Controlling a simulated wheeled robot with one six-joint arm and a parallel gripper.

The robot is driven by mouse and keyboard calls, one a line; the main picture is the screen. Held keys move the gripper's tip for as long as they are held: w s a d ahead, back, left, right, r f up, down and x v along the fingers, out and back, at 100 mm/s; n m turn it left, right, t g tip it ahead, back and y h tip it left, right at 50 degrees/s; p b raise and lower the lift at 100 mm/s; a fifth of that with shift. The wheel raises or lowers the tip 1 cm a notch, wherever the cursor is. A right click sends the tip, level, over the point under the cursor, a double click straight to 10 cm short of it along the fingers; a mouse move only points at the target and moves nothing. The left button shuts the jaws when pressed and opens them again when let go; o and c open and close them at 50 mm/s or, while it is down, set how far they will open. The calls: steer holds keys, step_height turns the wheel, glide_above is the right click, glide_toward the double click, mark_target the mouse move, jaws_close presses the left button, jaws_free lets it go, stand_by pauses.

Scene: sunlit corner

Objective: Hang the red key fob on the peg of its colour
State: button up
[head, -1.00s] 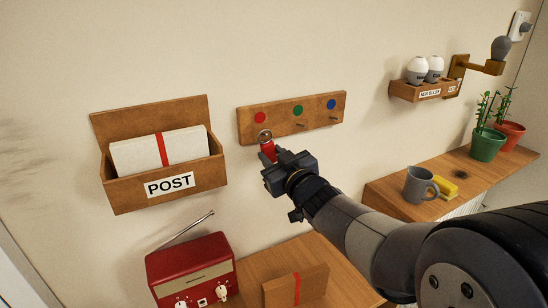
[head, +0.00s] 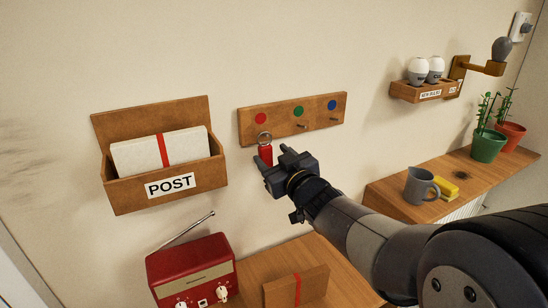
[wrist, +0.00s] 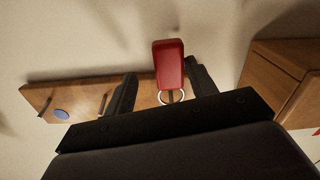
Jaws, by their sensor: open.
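The red key fob (head: 265,154) hangs upright by its metal ring (head: 264,138) at the peg under the red dot (head: 260,118) on the wooden peg board (head: 320,107). The peg itself is hidden in the head view. My gripper (head: 270,160) is open just in front of the fob. In the wrist view the picture is turned over: the fob (wrist: 168,64) stands between the open fingers of my gripper (wrist: 161,76), close to the right one and well apart from the left one. The ring (wrist: 172,97) shows against the board (wrist: 70,96).
The green (head: 298,111) and blue (head: 332,104) pegs are bare. A POST box (head: 128,199) with letters is on the wall at left.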

steer(key=v, duration=1)
steer(key=shift+s+d, duration=0.15)
steer(key=shift+s, duration=0.25)
steer(key=shift+w, duration=0.1)
steer(key=x, duration=1)
steer(key=shift+w, duration=0.3)
steer(key=shift+r+p, duration=0.2)
steer(key=shift+p, duration=0.1)
steer(key=shift+s+r, duration=0.1)
steer(key=shift+s, duration=0.25)
